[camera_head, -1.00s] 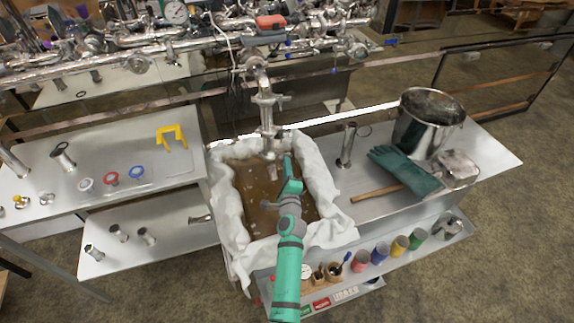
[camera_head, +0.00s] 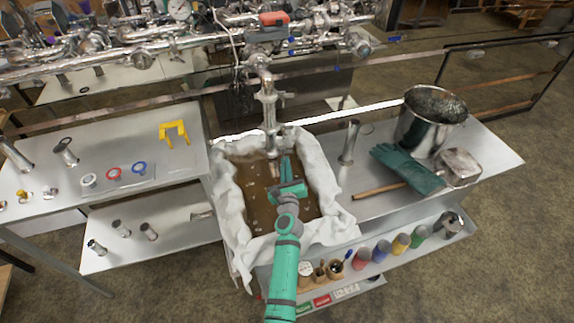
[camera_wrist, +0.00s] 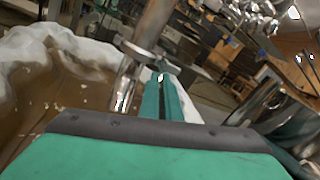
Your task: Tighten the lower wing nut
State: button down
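A vertical steel pipe (camera_head: 269,108) hangs from the pipework over the cloth-lined basin. An upper clamp (camera_head: 268,96) sits partway down it. A lower clamp (camera_wrist: 140,52) near its bottom end shows in the wrist view. My gripper (camera_head: 286,160) reaches up from the front, at the right side of the pipe's lower end. In the wrist view, the fingers (camera_wrist: 161,82) are close together with a narrow dark gap. A small bright piece of metal, apparently the lower wing nut (camera_wrist: 160,77), shows between the tips. The fingers hide most of it.
The basin (camera_head: 258,198) holds brown liquid inside white cloth. On the right counter are a steel bucket (camera_head: 415,135), teal gloves (camera_head: 405,168) and a wooden-handled tool (camera_head: 378,193). A left table (camera_head: 100,205) holds small fittings and a yellow bracket (camera_head: 174,131).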

jog(key=shift+a+f+m, duration=0.1)
jog(key=shift+m, duration=0.6)
jog(key=c, duration=2)
grip_release()
jog(key=shift+s+d, duration=0.2)
jog(key=shift+s, duration=5.15)
